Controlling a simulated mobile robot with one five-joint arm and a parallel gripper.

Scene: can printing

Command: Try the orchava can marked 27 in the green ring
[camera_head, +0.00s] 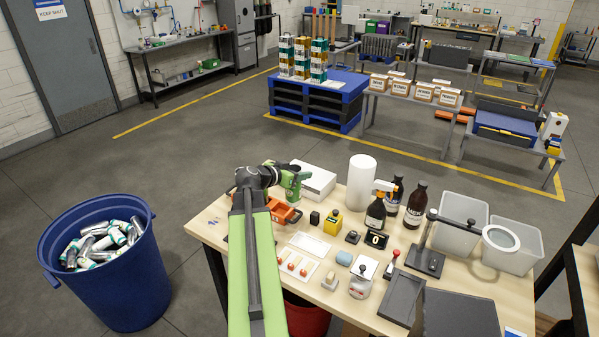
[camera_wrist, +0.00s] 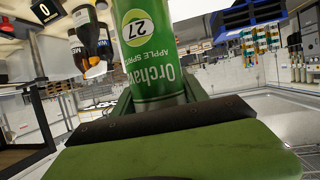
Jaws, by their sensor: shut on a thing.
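The green Orchava can (camera_wrist: 150,62), marked 27 and lettered "Apple Spritz", is held in my gripper (camera_wrist: 160,104). Its lettering is upside down in the wrist view. In the head view, my gripper (camera_head: 293,181) is above the back left part of the workbench (camera_head: 458,272), near an orange piece (camera_head: 283,212) and a white box (camera_head: 314,181). The can is too small there to tell apart clearly from the green gripper. I cannot make out a green ring in either view; my arm hides part of the bench's left side.
Dark bottles (camera_head: 414,205), a white roll (camera_head: 360,183) and a stand with a round white lamp (camera_head: 501,238) stand on the bench. A blue barrel of cans (camera_head: 108,279) is on the floor at left.

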